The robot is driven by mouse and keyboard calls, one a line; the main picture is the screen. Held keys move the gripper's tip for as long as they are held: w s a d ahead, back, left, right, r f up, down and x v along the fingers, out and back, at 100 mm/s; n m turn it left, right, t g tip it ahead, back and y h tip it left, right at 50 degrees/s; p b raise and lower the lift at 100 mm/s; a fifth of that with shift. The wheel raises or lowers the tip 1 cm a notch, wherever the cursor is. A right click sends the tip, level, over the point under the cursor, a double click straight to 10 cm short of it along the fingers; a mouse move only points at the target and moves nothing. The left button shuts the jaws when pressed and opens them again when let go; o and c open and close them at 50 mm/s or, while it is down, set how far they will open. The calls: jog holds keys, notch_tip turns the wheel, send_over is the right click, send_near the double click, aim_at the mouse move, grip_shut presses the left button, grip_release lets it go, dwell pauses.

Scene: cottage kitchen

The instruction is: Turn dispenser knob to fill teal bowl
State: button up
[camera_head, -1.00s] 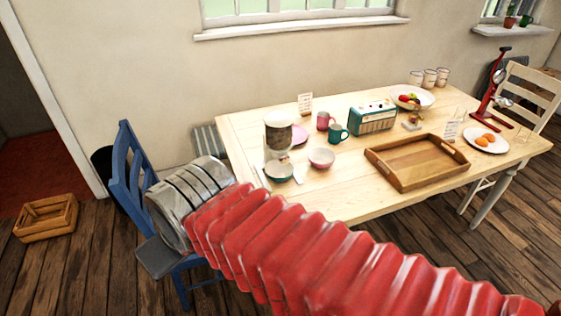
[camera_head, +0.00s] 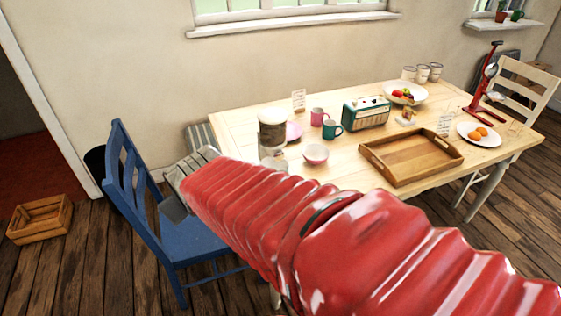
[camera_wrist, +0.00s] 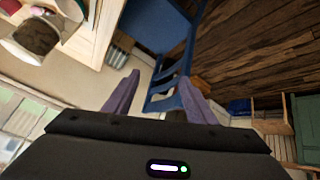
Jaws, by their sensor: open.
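The dispenser (camera_head: 272,128) stands upright near the left end of the table, a clear body with a pale lid and brown contents. A bowl's pale rim (camera_head: 275,163) shows just below it; my arm hides the rest, so its teal colour is barely visible. The knob cannot be made out. In the wrist view, the dispenser (camera_wrist: 36,38) appears tilted at upper left, cut by the frame edge. My gripper (camera_wrist: 157,88) has its two purple fingers apart with nothing between them. It is left of the table, apart from the dispenser, above the blue chair.
The blue chair (camera_head: 185,245) stands at the table's left end. A wooden crate (camera_head: 40,220) lies on the floor.

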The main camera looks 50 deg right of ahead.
jog(key=w+d+f+t+h, duration=0.1)
jog(key=w+d+f, duration=0.1)
jog(key=d, duration=0.3)
jog(key=w+d+f+h, duration=0.1)
jog(key=w+d+f, duration=0.1)
jog(key=d, duration=0.4)
jog(key=n+t+h, duration=0.2)
jog(key=t+h, duration=0.2)
jog(key=t, duration=0.3)
send_near(280, 158)
jog(key=v, duration=0.6)
jog(key=shift+a, duration=0.1)
jog(key=shift+w, duration=0.1)
jog(key=x, duration=1.3)
jog(key=shift+w+d, duration=0.25)
jog(key=shift+d, duration=0.05)
jog(key=shift+c, duration=0.5)
